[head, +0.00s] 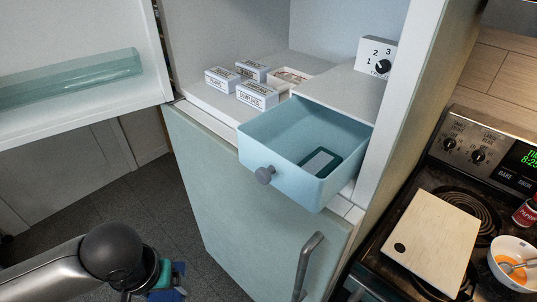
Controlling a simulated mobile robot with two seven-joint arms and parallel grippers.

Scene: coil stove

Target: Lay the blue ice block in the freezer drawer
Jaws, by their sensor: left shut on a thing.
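The freezer drawer (290,182) is a light blue box with a round grey knob, pulled out from the fridge. It is empty apart from a dark teal rectangle with a pale border (321,162) on its floor. My left gripper (166,276) is at the bottom edge, low and left of the drawer, well apart from it. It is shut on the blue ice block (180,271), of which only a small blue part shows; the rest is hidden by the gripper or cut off. My right gripper is not in view.
Several small white boxes (257,95) stand on the shelf left of the drawer. A dial (378,57) is behind it. The open fridge door (75,110) is at left. A lower door with a handle (308,265) is below. A stove with a board (436,240) stands right.

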